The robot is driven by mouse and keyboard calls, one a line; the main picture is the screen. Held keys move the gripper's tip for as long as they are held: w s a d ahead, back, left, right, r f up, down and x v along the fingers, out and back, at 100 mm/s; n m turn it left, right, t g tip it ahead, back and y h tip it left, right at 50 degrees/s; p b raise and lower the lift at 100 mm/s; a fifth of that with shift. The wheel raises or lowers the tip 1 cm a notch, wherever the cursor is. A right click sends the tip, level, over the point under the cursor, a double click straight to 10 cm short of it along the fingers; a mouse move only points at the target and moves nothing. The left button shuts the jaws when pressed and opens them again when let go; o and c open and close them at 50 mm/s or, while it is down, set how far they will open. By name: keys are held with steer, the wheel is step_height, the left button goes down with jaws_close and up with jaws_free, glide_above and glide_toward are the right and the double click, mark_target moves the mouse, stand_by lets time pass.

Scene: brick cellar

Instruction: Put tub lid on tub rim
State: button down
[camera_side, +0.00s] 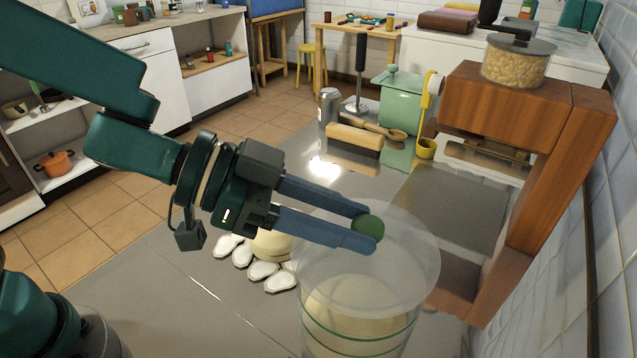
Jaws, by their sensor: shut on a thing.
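My gripper (373,228) is shut on the green knob (367,229) of what looks like the tub lid. The lid (412,245) looks like a pale, see-through disc under the knob, roughly level. The tub (360,325) is a clear round vessel with green lines round its wall and pale dough-like stuff inside. It stands upright on the grey worktop, directly below the gripper in this view. The lid and the tub rim overlap in the picture, so I cannot tell whether they touch or a gap lies between them.
White scoop-like pieces (265,270) and a pale round thing lie left of the tub. A wooden frame (560,150) with a jar (515,63) on top stands to the right. A wooden block (354,138), spoon (375,127) and green canister (400,105) stand behind.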

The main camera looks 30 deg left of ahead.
mark_target(344, 250)
steer(key=shift+f, duration=2.05)
steer(key=shift+c, duration=2.4)
jaws_free()
steer(key=shift+f, duration=0.15)
